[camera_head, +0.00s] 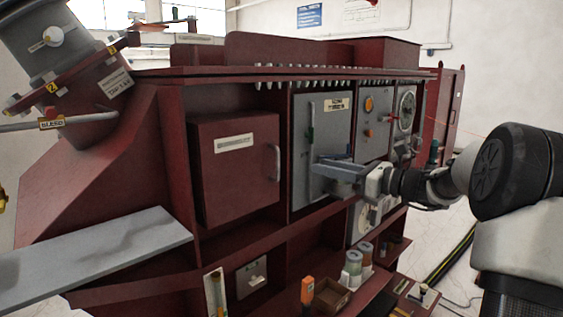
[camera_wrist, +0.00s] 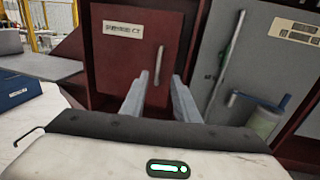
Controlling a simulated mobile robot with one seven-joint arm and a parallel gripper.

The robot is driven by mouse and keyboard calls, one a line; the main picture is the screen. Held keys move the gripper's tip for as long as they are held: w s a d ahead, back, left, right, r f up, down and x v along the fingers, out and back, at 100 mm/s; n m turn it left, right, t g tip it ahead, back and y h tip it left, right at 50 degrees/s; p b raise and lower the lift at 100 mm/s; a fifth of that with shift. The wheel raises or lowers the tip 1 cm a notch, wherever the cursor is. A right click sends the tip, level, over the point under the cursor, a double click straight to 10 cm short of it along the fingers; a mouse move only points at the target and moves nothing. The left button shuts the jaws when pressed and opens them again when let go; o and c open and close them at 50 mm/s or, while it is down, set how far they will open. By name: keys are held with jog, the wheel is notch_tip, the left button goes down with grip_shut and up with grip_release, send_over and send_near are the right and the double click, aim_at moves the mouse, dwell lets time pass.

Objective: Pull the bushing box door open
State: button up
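The bushing box (camera_head: 236,180) is a dark red box with a white label on its door and a pale vertical handle (camera_head: 277,163) at the door's right edge. The door looks shut. In the wrist view the red door (camera_wrist: 125,50) is straight ahead, and its handle (camera_wrist: 159,64) appears between my two fingers, near their tips. My gripper (camera_head: 322,168) is to the right of the handle in the head view, with a visible gap to it. It also shows in the wrist view (camera_wrist: 160,77), open, with nothing held.
A grey cabinet door (camera_head: 328,120) with a green-tipped handle stands just right of the red box, behind my gripper. Grey panels with dials (camera_head: 405,110) are farther right. A lower shelf holds an open box (camera_head: 331,297) and jars. A grey plank (camera_head: 90,258) juts out at left.

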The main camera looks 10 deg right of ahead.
jog(key=x, duration=1.4)
jog(key=shift+s, duration=0.1)
jog(key=shift+c, duration=0.3)
grip_shut()
